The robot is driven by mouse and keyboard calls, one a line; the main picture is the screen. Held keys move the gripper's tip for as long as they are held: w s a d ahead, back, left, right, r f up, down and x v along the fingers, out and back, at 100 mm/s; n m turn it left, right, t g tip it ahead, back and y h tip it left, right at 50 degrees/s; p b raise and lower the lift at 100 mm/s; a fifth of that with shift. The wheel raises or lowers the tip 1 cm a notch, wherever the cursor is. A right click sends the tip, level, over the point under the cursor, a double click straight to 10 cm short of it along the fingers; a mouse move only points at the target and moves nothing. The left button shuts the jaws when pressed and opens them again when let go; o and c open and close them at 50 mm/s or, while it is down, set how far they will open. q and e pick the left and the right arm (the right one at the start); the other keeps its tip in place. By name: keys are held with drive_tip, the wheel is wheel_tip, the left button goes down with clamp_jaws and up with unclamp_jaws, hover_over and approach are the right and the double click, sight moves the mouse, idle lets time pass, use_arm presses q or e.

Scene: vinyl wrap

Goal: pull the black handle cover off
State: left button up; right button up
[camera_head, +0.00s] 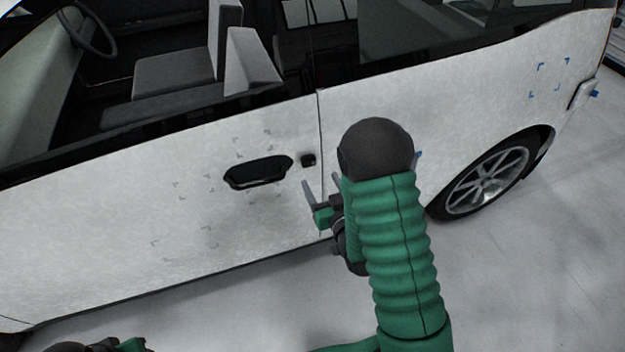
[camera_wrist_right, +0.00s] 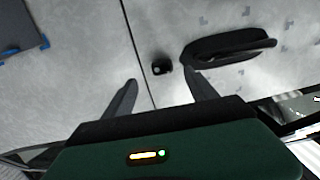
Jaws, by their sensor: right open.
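The black handle cover (camera_head: 308,160) is a small black piece on the white car door, just right of the larger black door handle (camera_head: 258,172). In the right wrist view the cover (camera_wrist_right: 162,67) sits left of the handle (camera_wrist_right: 230,46), close to the door seam. My right gripper (camera_head: 322,184) is open and empty, just below and right of the cover. In the wrist view its two fingers (camera_wrist_right: 161,80) point toward the door, one on each side of the cover, not visibly touching it. Part of my left gripper (camera_head: 100,346) shows at the bottom edge; its jaws cannot be made out.
The white car door (camera_head: 130,215) carries faint corner marks around the handle. A grey panel with blue corners (camera_wrist_right: 20,28) is at the wrist view's upper left. A rear wheel (camera_head: 487,182) stands at right. The pale floor (camera_head: 530,280) is clear.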

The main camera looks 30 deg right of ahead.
sight(310, 165)
drive_tip(key=b+x, duration=0.5)
drive_tip(key=x, duration=0.3)
drive_tip(key=shift+w+f, duration=0.1)
use_arm(q)
drive_tip(key=s+x, duration=0.1)
drive_tip(key=x, duration=0.5)
drive_tip(key=shift+s+a+f, duration=0.15)
drive_tip(key=shift+a+f, duration=0.1)
drive_tip(key=shift+f, duration=0.3)
use_arm(e)
drive_tip(key=shift+a, duration=0.2)
drive_tip(key=shift+d, duration=0.1)
drive_tip(key=c, duration=1.2)
drive_tip(key=o, duration=0.6)
clamp_jaws()
drive_tip(key=shift+s+a, duration=0.2)
drive_tip(key=shift+s, duration=0.4)
